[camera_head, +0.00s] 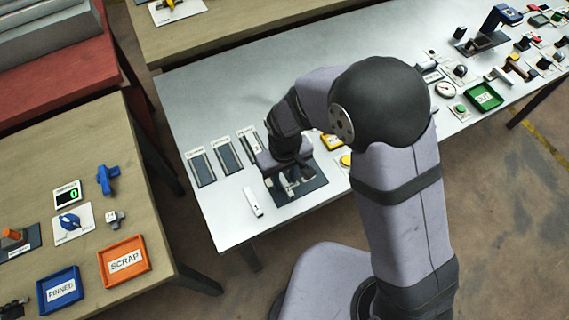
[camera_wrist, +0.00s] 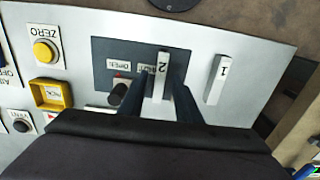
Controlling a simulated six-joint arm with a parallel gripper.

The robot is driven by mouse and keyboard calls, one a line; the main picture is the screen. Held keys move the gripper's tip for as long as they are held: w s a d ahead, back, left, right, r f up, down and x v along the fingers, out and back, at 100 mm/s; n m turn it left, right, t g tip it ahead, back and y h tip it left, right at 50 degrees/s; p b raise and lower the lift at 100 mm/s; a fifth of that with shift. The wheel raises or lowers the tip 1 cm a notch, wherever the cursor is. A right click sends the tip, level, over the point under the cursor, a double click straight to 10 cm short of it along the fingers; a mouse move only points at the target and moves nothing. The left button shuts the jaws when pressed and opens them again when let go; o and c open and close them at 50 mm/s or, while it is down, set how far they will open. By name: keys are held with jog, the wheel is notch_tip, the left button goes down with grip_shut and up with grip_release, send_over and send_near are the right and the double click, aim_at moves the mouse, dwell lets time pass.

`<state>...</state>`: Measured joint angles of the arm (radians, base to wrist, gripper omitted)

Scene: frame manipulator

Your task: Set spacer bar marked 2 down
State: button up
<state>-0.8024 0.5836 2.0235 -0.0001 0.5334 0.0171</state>
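The spacer bar marked 2 (camera_wrist: 161,77) is a slim white bar in the wrist view. It appears to rest on the dark plate (camera_wrist: 103,46), which has small printed labels. My gripper (camera_wrist: 160,95) has one dark finger on each side of the bar, with a gap visible on both sides, so it looks open. The head view shows my gripper low over the dark plate (camera_head: 312,188), where my arm hides much of the plate. A second white bar, marked 1 (camera_wrist: 216,80), lies apart to the right; it also shows in the head view (camera_head: 253,202).
A dark knob (camera_wrist: 118,92) stands on the plate close to the left finger. Several dark slotted holders (camera_head: 201,167) lie left of my gripper. The table edge is near bar 1.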

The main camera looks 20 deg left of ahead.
aim_at(285, 183)
notch_tip(285, 183, up, 11)
jog(key=b, duration=0.2)
jog(key=shift+r, duration=0.2)
jog(key=w+d+m, duration=0.2)
jog(key=d+m, duration=0.2)
jog(key=d, duration=0.9)
jog(key=s+d+f+m, duration=0.1)
jog(key=s+d+m, duration=0.1)
jog(key=d, duration=0.5)
jog(key=s+d+f+m, duration=0.1)
jog(key=s+d+m, duration=0.2)
jog(key=d, duration=0.4)
jog(key=shift+s+d+f, duration=0.15)
jog(key=shift+s+f, duration=0.15)
jog(key=shift+s, duration=0.35)
